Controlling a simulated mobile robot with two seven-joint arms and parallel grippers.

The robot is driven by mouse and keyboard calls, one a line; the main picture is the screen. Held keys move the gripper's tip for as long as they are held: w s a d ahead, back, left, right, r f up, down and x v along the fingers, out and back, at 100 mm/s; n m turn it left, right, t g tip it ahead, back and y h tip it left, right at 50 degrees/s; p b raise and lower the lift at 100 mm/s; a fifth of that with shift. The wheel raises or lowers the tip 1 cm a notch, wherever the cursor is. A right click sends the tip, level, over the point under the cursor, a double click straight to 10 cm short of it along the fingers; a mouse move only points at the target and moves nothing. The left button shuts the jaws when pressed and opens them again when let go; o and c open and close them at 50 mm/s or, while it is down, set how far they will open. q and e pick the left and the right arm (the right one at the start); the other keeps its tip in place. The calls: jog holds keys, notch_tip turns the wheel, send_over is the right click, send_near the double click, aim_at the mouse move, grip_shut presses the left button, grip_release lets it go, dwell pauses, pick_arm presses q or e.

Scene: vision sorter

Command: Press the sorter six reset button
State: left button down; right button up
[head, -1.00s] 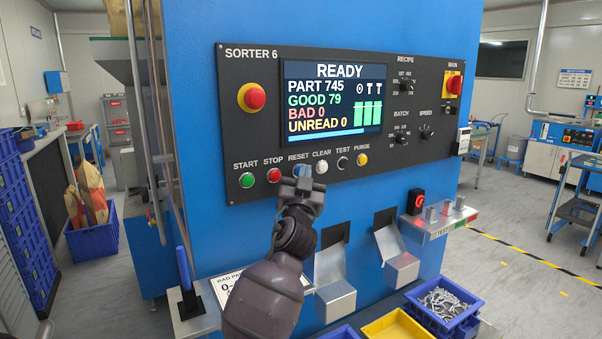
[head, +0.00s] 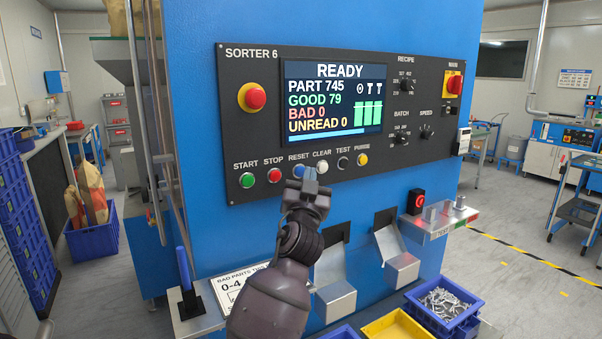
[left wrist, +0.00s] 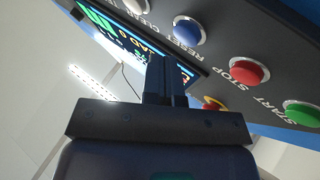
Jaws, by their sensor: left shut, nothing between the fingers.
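The sorter six panel (head: 225,120) carries a row of buttons under its screen. The blue reset button (head: 298,171) sits under the RESET label, between the red stop and white clear buttons. It also shows uncovered in the left wrist view (left wrist: 189,31). My left gripper (head: 310,178) is shut and empty, its fingertips just in front of the panel, to the right of the blue button and near the clear button. In the left wrist view its closed fingers (left wrist: 166,78) point toward the panel, apart from the blue button. My right gripper is not in view.
The red stop button (head: 274,175), green start button (head: 247,180) and white clear button (head: 321,167) flank the reset button. A red emergency stop (head: 255,97) is at upper left. Metal chutes (head: 337,295) and blue and yellow bins (head: 398,325) lie below.

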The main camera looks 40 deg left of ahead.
pick_arm(q)
jog(key=shift+s+d, duration=0.3)
jog(key=shift+d, duration=0.45)
jog(key=shift+s+d, duration=0.3)
jog(key=shift+d, duration=0.4)
jog(key=shift+s+d, duration=0.3)
jog(key=shift+d, duration=0.45)
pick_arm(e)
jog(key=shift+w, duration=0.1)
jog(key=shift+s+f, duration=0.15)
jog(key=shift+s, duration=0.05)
